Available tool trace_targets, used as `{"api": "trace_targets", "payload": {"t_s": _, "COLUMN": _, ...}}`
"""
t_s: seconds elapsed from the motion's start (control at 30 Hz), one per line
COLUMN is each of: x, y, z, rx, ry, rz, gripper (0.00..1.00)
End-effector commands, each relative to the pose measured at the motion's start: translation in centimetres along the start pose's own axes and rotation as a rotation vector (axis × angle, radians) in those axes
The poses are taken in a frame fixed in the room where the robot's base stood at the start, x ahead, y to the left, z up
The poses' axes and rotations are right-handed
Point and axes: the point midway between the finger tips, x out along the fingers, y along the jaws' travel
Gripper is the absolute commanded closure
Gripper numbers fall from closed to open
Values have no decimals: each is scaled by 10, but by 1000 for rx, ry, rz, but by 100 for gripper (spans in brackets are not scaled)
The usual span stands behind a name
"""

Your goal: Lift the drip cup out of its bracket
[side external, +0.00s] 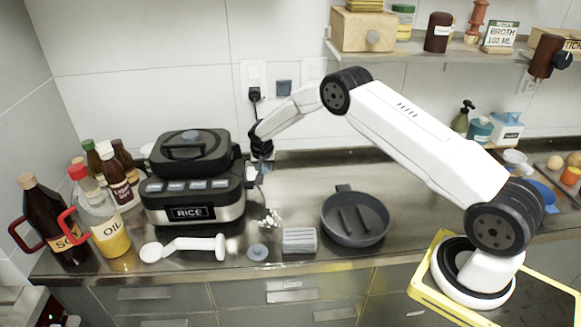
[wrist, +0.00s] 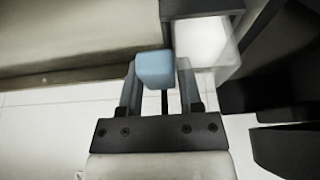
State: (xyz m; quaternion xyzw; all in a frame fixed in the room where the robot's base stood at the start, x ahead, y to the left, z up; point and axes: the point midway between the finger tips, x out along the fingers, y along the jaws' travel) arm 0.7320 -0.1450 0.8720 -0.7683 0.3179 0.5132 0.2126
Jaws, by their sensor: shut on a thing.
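My gripper (side external: 261,165) is at the right side of the rice cooker (side external: 193,190), pointing down. In the wrist view, my gripper (wrist: 159,72) has its two fingers on either side of a light blue block (wrist: 155,68) and is shut on it. The block looks like the tab of the drip cup. The pale translucent drip cup (wrist: 207,45) shows just beyond it, beside the dark bracket (wrist: 203,7). I cannot tell whether the cup is still seated in the bracket. The cup is mostly hidden in the side view.
A grey pan (side external: 355,218), a ribbed grey block (side external: 299,240), a small grey disc (side external: 258,252) and a white-handled tool (side external: 184,247) lie on the counter. Bottles (side external: 110,235) stand left of the cooker. A wall socket with a plug (side external: 254,94) is behind my gripper.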

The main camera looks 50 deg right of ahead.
Motion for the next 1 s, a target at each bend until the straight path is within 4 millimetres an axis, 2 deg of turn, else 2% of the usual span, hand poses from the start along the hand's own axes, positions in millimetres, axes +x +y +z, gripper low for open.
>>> {"api": "trace_targets", "payload": {"t_s": 0.27, "x": -13, "y": 0, "z": -6, "rx": 1, "ry": 1, "rz": -1, "gripper": 100}}
{"api": "trace_targets", "payload": {"t_s": 0.4, "x": -28, "y": 0, "z": -12, "rx": 0, "ry": 2, "rz": -1, "gripper": 100}}
{"api": "trace_targets", "payload": {"t_s": 0.57, "x": -43, "y": 6, "z": -9, "rx": 0, "ry": 0, "rz": 0, "gripper": 100}}
{"api": "trace_targets", "payload": {"t_s": 1.0, "x": -102, "y": 28, "z": 4, "rx": 1, "ry": 2, "rz": -1, "gripper": 100}}
